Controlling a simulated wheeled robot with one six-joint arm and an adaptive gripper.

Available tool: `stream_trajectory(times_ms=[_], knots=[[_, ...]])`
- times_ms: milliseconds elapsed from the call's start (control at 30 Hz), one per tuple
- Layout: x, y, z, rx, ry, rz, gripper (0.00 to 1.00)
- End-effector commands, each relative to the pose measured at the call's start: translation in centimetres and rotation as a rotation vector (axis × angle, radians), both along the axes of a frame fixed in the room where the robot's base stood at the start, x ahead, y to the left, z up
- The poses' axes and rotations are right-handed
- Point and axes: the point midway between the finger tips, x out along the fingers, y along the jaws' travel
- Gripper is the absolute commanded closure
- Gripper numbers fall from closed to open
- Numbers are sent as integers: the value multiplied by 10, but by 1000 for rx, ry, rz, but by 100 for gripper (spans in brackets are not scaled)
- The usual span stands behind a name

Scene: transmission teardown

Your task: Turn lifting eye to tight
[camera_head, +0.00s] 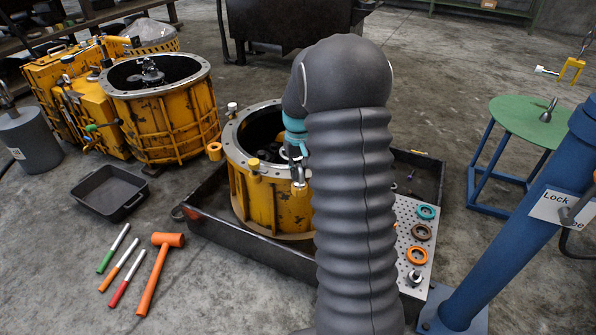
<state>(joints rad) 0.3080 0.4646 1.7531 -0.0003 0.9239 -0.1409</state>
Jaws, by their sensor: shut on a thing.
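The yellow transmission housing (262,205) stands upright in the dark tray, its round grey flange facing up and its inside dark. My gripper (298,174) is at the right side of this flange, pointing down, below the teal ring of my wrist. It is shut on a small metal piece, the lifting eye (299,187), at the flange edge. The eye is small and partly covered by the fingers; I cannot tell whether it sits flush. My dark ribbed arm hides the right part of the housing.
The dark tray (252,250) surrounds the housing. A perforated plate (409,232) with rings lies at right. A green-topped stool (533,122) carries a metal eye-like part (549,109). An orange mallet (158,272), several markers and a black bin (108,192) lie left. A blue post (515,235) stands right.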

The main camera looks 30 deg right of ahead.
Motion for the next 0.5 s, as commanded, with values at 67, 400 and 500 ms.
stream_trajectory(times_ms=[67, 400, 500], knots=[[0, 0, 0, 0, 0, -10, 100], [0, -2, 1, 0, 0, -180, 100], [-1, -4, 1, 0, -1, -267, 100]])
